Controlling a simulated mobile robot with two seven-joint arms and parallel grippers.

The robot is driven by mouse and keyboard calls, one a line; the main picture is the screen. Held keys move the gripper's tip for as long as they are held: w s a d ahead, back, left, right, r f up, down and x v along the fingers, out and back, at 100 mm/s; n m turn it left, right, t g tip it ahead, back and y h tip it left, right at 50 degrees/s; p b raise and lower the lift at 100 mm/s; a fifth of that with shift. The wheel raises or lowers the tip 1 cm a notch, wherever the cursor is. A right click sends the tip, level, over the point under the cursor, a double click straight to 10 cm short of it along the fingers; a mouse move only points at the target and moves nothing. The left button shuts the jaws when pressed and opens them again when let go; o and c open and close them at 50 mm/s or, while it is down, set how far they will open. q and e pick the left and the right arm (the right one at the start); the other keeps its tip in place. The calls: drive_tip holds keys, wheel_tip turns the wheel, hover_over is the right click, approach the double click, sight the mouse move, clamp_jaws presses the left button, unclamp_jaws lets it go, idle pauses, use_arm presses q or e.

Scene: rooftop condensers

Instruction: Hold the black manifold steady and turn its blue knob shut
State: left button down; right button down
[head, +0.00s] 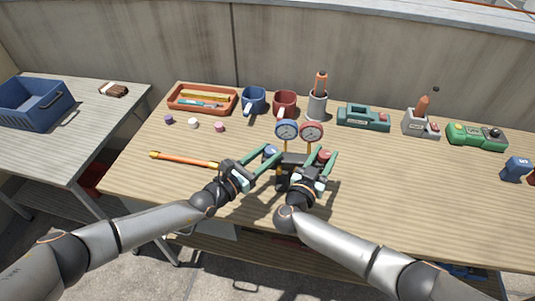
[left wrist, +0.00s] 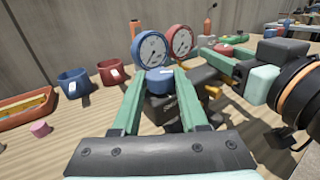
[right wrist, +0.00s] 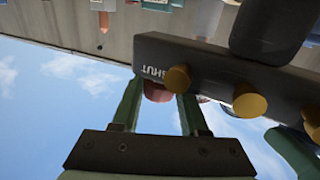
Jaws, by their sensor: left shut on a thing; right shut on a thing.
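The black manifold (head: 291,160) stands upright on the wooden table, with a blue gauge (head: 287,131) and a red gauge (head: 311,132) on top. My left gripper (head: 271,156) is shut on the blue knob (head: 270,151) at the manifold's left end. In the left wrist view the blue knob (left wrist: 160,80) sits between the fingertips. My right gripper (head: 325,158) is shut on the red knob (head: 324,155) at the right end. In the right wrist view the red knob (right wrist: 157,92) is partly hidden by the manifold (right wrist: 215,75), which bears brass fittings (right wrist: 248,101) and the word SHUT.
Behind stand an orange tray (head: 176,105), a blue mug (head: 254,99), a red mug (head: 285,103), a tool cup (head: 317,104) and several devices. An orange rod (head: 182,159) lies left. The table's right front is clear.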

use_arm(q)
drive_tip(key=m+g+h, duration=0.3)
drive_tip(key=shift+w+g, duration=0.2)
drive_tip(key=shift+g, duration=0.1)
drive_tip(key=shift+w+a+f+m+g+h, duration=0.15)
drive_tip(key=shift+m+g+h, duration=0.3)
drive_tip(key=shift+g, duration=0.35)
drive_tip(key=shift+a+m+g+h, duration=0.1)
drive_tip(key=shift+m+g+h, duration=0.25)
drive_tip(key=shift+m+g, duration=0.35)
drive_tip(key=shift+m+g+h, duration=0.3)
drive_tip(key=shift+m+g, duration=0.15)
drive_tip(key=shift+g, duration=0.55)
drive_tip(key=shift+c, duration=2.2)
unclamp_jaws()
drive_tip(key=shift+a, duration=0.15)
drive_tip(key=v, duration=1.1)
drive_tip(key=shift+s+a, duration=0.25)
drive_tip(key=shift+a, duration=0.1)
